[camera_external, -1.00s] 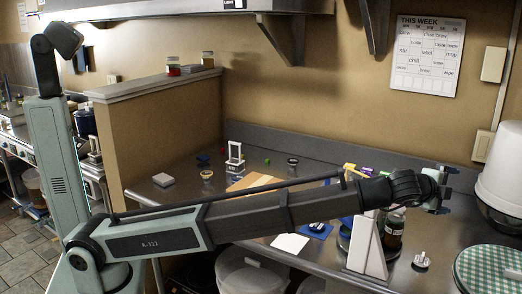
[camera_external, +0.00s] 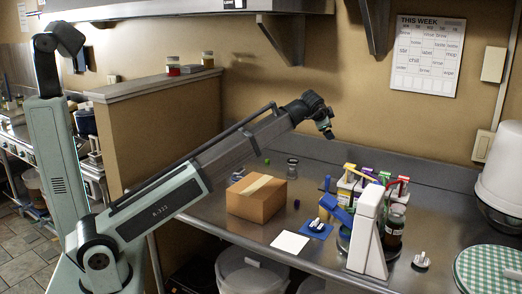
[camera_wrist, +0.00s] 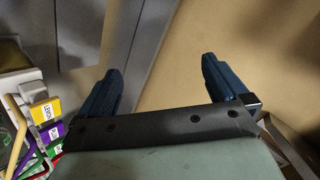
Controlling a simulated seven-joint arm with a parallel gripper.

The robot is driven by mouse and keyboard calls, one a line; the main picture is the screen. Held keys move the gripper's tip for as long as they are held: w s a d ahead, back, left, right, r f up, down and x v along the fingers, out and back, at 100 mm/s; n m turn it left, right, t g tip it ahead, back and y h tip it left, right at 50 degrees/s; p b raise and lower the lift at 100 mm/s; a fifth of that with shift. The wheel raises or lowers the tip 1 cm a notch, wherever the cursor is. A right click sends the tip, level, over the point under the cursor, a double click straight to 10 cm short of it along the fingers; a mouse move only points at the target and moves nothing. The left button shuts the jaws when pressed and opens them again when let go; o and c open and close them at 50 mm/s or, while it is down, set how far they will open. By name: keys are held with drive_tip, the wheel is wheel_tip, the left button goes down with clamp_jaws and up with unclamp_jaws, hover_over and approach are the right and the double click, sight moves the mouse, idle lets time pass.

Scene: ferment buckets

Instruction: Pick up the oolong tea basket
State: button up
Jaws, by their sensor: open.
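I cannot make out a thing clearly marked as the oolong tea basket in the current views. My gripper (camera_external: 328,133) is raised over the back of the steel counter, left of and above the rack of labelled holders (camera_external: 372,186). In the wrist view my gripper (camera_wrist: 163,65) shows two dark blue fingers spread apart with nothing between them. Yellow, purple, green and red labels (camera_wrist: 48,131) show at the lower left there; their small writing is hard to read. My arm covers the counter's back left part in the external view.
A cardboard box (camera_external: 254,205) stands mid-counter. A small glass jar (camera_external: 292,168) is at the back.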

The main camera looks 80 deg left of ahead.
drive_tip(key=s+a+f+n+g+h, duration=0.2)
drive_tip(key=s+a+f+n, duration=0.15)
drive_tip(key=s+a, duration=0.65)
drive_tip(key=s+a+f+n+g+h, duration=0.15)
drive_tip(key=s+a+n, duration=0.5)
drive_tip(key=s, duration=0.65)
drive_tip(key=s+a+f+n+g+h, duration=0.1)
drive_tip(key=s+a+f+n, duration=0.15)
drive_tip(key=s+a, duration=0.8)
drive_tip(key=shift+m, duration=0.25)
drive_tip(key=shift+x, duration=6.55)
drive_tip(key=shift+s+d+f, duration=0.1)
drive_tip(key=shift+s+d, duration=0.1)
drive_tip(key=c, duration=1.5)
